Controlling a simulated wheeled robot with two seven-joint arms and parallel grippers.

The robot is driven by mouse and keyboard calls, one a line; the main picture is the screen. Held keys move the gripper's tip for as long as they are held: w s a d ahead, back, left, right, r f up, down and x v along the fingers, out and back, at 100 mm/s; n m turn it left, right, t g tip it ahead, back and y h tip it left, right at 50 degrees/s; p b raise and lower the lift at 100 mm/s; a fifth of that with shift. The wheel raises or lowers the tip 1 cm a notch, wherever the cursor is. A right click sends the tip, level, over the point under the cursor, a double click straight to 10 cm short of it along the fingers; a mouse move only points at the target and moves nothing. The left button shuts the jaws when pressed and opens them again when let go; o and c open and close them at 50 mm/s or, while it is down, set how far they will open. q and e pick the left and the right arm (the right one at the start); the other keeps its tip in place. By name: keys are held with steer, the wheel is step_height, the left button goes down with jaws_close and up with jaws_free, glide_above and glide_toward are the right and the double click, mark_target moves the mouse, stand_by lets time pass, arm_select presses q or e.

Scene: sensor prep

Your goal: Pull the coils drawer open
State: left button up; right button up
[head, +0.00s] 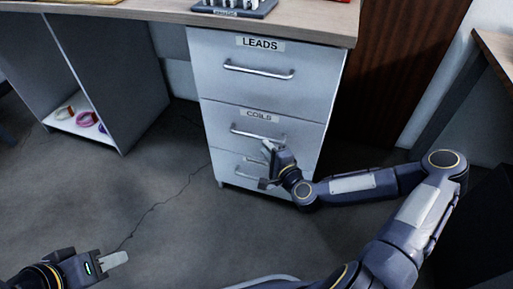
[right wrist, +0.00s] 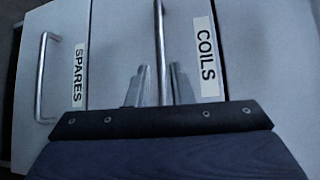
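The coils drawer (head: 225,115) is the middle drawer of the white cabinet, its front flush with the others. Its metal bar handle (head: 240,130) shows in the head view, with the right end partly behind my right gripper (head: 268,165). In the right wrist view the COILS label (right wrist: 207,58) is right of the handle (right wrist: 158,35). My right gripper's two fingers (right wrist: 158,88) are apart on either side of the handle, with a gap visible. My left gripper (head: 108,261) is at the lower left, far from the cabinet; its finger gap cannot be made out.
The leads drawer (head: 265,85) is above, and the spares drawer (right wrist: 65,60) is below, both shut. A wooden worktop (head: 310,29) overhangs the cabinet. An open shelf (head: 75,124) with coloured rings stands left. The floor (head: 165,200) before the cabinet is clear.

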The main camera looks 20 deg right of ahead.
mark_target(256, 137)
steer(key=b+x, duration=0.1)
steer(key=x, duration=0.6)
steer(key=shift+w+b, duration=0.25)
steer(key=shift+b, duration=0.15)
jaws_close()
